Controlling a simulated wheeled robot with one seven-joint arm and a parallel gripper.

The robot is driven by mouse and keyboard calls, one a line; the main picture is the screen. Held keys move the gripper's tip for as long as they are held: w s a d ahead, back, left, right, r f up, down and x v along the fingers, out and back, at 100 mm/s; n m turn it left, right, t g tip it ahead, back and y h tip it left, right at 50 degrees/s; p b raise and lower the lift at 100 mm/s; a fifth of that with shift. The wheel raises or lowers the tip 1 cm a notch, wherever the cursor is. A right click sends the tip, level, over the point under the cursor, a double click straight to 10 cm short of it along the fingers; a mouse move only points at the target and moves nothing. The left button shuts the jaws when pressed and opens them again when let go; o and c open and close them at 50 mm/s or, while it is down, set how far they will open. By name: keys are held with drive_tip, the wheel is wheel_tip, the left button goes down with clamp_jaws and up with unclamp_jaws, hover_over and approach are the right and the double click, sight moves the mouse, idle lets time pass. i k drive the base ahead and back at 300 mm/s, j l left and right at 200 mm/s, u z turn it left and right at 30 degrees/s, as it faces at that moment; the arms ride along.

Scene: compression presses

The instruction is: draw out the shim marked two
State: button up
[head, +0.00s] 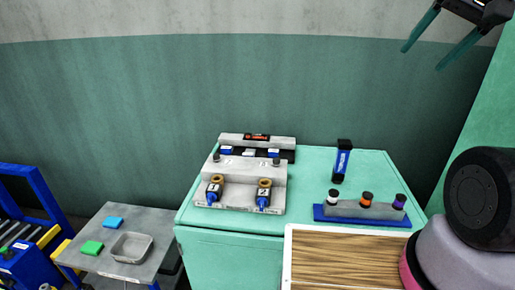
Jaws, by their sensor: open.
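A grey press block (238,184) sits on the teal cabinet top. At its front are two dark pieces with white labels, blue lower ends and brass rings above. The right piece (263,194) has a label that looks like a 2. The left piece (214,189) has a label too small to read surely. Which part is the shim itself I cannot tell. My gripper (421,58) is open and empty at the top right, high above the cabinet and well apart from the press.
A blue-and-black upright object (342,161) and a blue-based rack (362,213) with white, orange and purple items stand right of the press. A wood-topped board (345,258) lies in front. A grey side table (118,227) at left holds a tray (131,248) and blue and green blocks.

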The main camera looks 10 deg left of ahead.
sight(224, 150)
drive_tip(key=j, duration=0.7)
drive_tip(key=k+j, duration=0.15)
drive_tip(key=j, duration=0.55)
